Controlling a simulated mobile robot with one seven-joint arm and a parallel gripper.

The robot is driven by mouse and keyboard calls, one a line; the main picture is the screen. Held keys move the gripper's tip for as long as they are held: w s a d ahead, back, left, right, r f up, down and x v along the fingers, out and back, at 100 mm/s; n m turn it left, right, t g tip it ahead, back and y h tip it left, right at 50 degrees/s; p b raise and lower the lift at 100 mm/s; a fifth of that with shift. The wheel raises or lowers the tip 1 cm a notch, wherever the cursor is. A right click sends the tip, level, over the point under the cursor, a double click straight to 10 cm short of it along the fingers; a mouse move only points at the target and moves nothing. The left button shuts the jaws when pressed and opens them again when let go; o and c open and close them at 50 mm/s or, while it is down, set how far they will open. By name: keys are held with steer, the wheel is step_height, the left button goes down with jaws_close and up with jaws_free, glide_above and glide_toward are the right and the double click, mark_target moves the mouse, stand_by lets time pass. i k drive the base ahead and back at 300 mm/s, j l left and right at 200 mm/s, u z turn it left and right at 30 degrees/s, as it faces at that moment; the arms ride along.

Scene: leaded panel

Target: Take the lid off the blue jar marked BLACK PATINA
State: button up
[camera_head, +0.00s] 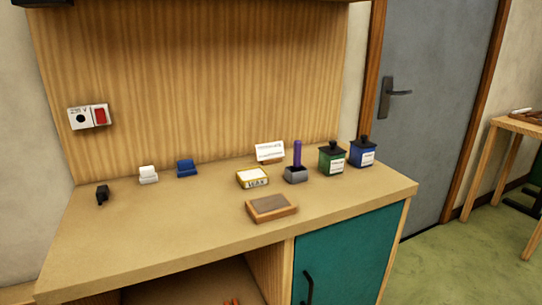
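A blue jar (362,157) stands upright near the right end of the wooden bench, towards the back. Its white label is too small to read. A black lid (364,142) with a knob sits on top of it. A green jar (331,162) with a similar black lid stands just left of it, with a narrow gap between them. My gripper is not in view.
The bench top (190,220) is clear at front left. Left of the jars stand a grey holder with a purple stick (297,160), a yellow-and-white tin (252,178), a white card (269,152) and a wooden tray (271,208). A wooden back panel (190,80) rises behind.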

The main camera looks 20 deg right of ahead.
mark_target(362, 143)
steer(key=l+z, duration=0.1)
steer(key=l, duration=0.3)
steer(key=i+l+z, duration=0.1)
steer(key=l, duration=0.3)
steer(key=i+l+z, duration=0.1)
steer(key=l, duration=0.25)
steer(key=i+l+z, duration=0.1)
steer(key=l, duration=0.3)
steer(key=i+l+z, duration=0.1)
steer(key=l, duration=0.25)
steer(key=i, duration=0.05)
